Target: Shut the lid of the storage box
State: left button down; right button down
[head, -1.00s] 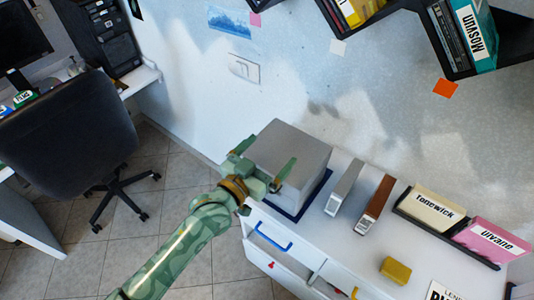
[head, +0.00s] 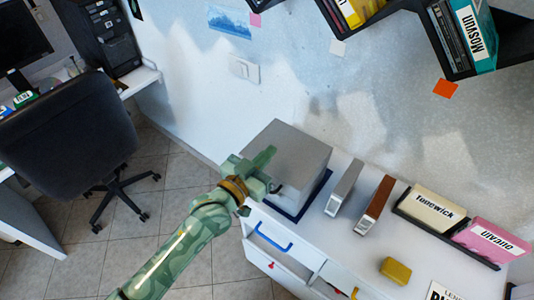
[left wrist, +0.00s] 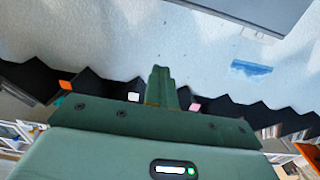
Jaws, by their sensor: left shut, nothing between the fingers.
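The storage box (head: 302,140) is a grey block on a dark blue base (head: 318,192), at the left end of the white cabinet. A flat grey face shows toward me; I cannot make out the lid's edge or hinge, so its angle is unclear. My left gripper (head: 266,158) is shut and empty, in front of the box's left side and hiding part of it. Whether it touches the box is unclear. In the left wrist view its fingers (left wrist: 160,85) are together, pointing toward the wall. My right gripper is not in view.
A yellow block (head: 396,270) lies nearer. A drawer with a blue handle (head: 273,238) is below. An office chair (head: 70,135) stands left.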

pick_arm(q)
jog(key=c, duration=2.1)
grip_release()
jog(key=shift+c, duration=0.2)
jog(key=o, duration=2.1)
jog(key=shift+s, duration=0.1)
jog(key=v, duration=1.6)
jog(key=shift+p, duration=0.35)
jog(key=shift+s+a, duration=0.1)
